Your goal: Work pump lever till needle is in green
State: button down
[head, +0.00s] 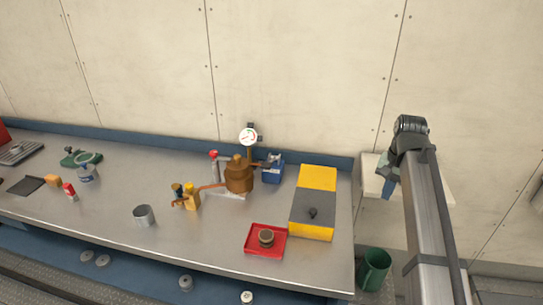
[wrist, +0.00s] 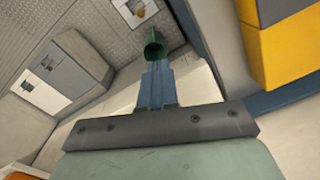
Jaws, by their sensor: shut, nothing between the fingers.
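The pump (head: 239,176) is a brown, rounded body on a pale base at the middle of the bench in the head view. A round white gauge (head: 248,136) stands above and behind it; its dial shows red and green marks, but the needle is too small to read. I cannot tell for sure which part is the lever; a short arm (head: 268,162) sticks out right from the pump's top. My gripper (head: 387,188) is shut and empty, right of the bench and well apart from the pump. Its blue fingers (wrist: 157,78) are together in the wrist view.
A yellow and grey box (head: 315,205) stands between my gripper and the pump. A red tray (head: 265,252) with a brown round item, a blue box (head: 272,172), a grey can (head: 144,215) and a red-topped post (head: 214,165) are near. A green bin (head: 373,268) stands beside the bench.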

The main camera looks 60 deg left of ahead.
jog(key=s+a+r+n, duration=0.1)
jog(key=s+a+r, duration=0.4)
jog(key=s+a, duration=0.2)
jog(key=s+a+r+n+t+y, duration=0.1)
jog(key=s+a+r+n, duration=0.1)
jog(key=s+a+r, duration=0.4)
jog(key=s+a+r+n, duration=0.1)
jog(key=s+a+r, duration=0.5)
jog(key=s+a, duration=0.4)
jog(key=a, duration=0.5)
jog(key=shift+s+r+t, duration=0.25)
jog(key=shift+t, duration=0.15)
jog(key=shift+a, duration=0.1)
send_over(267, 164)
jog(key=f, duration=1.2)
jog(key=shift+s+d+f, duration=0.2)
jog(key=shift+d+f, duration=0.05)
jog(key=shift+s+f, duration=0.1)
jog(key=shift+f, duration=0.55)
